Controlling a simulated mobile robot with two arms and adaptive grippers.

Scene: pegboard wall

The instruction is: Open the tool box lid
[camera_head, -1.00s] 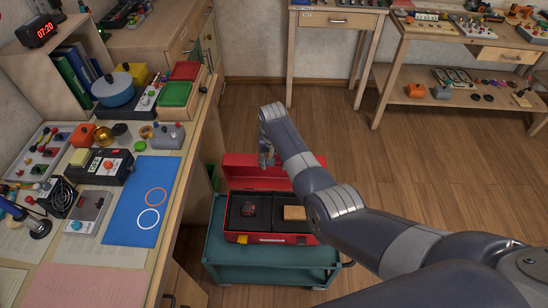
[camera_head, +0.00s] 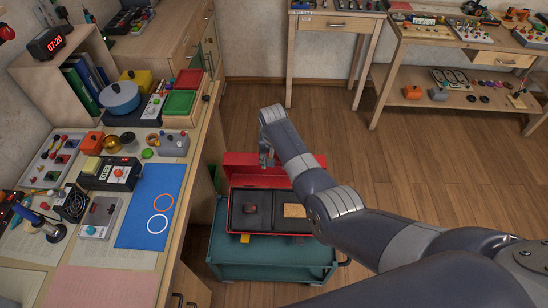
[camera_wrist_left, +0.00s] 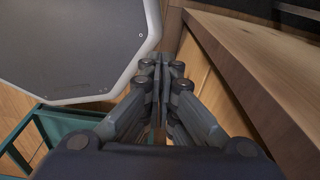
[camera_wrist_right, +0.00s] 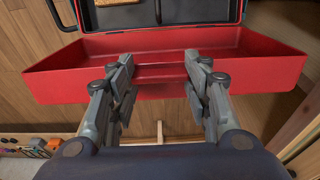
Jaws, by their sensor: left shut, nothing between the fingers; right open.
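The red tool box (camera_head: 228,210) stands on a teal cart, and its black interior faces up with a dark red item (camera_head: 251,210) and a tan item (camera_head: 294,211) inside. Its red lid (camera_head: 240,160) stands open, swung back on the far side. The lid also spans the right wrist view (camera_wrist_right: 70,75). My right gripper (camera_head: 266,159) is at the lid; its open fingers (camera_wrist_right: 162,62) show in front of the lid, with nothing between them. Whether they touch it is unclear. My left gripper (camera_wrist_left: 163,66) is shut and empty beside a wooden edge, outside the head view.
The teal cart (camera_head: 270,268) stands right of the long workbench (camera_head: 165,255), which is crowded with tools and a blue mat (camera_head: 134,231). The wooden edge (camera_wrist_left: 250,65) runs close right of my left gripper. The floor (camera_head: 450,170) beyond my right arm is clear.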

